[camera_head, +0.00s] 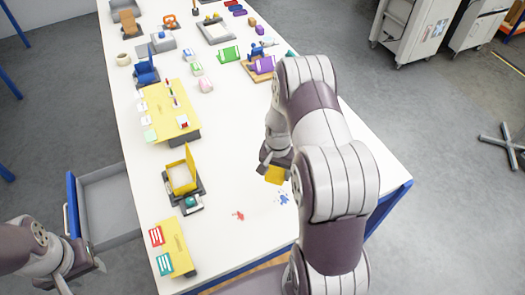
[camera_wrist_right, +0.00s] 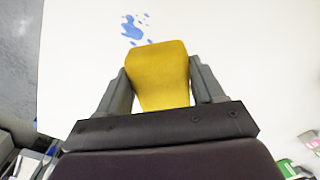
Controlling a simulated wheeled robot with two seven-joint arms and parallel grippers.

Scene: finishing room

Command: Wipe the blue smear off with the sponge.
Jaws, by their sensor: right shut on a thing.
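The blue smear (camera_head: 284,199) is a patch of blue spots on the white table (camera_head: 235,165), near its right front part. It also shows in the right wrist view (camera_wrist_right: 134,29), just beyond the sponge. The yellow sponge (camera_head: 275,174) is between the fingers of my right gripper (camera_head: 268,166). In the right wrist view the gripper is shut on the sponge (camera_wrist_right: 158,75). I cannot tell whether the sponge touches the table. My left gripper (camera_head: 82,277) is low at the left, off the table beside the open drawer; its fingers are too unclear to judge.
A red smear (camera_head: 238,215) lies left of the blue one. A yellow board (camera_head: 173,245) with red and teal pieces and a yellow-framed box (camera_head: 182,176) stand along the left edge. A grey drawer (camera_head: 108,205) is pulled out at the left. The table's middle is clear.

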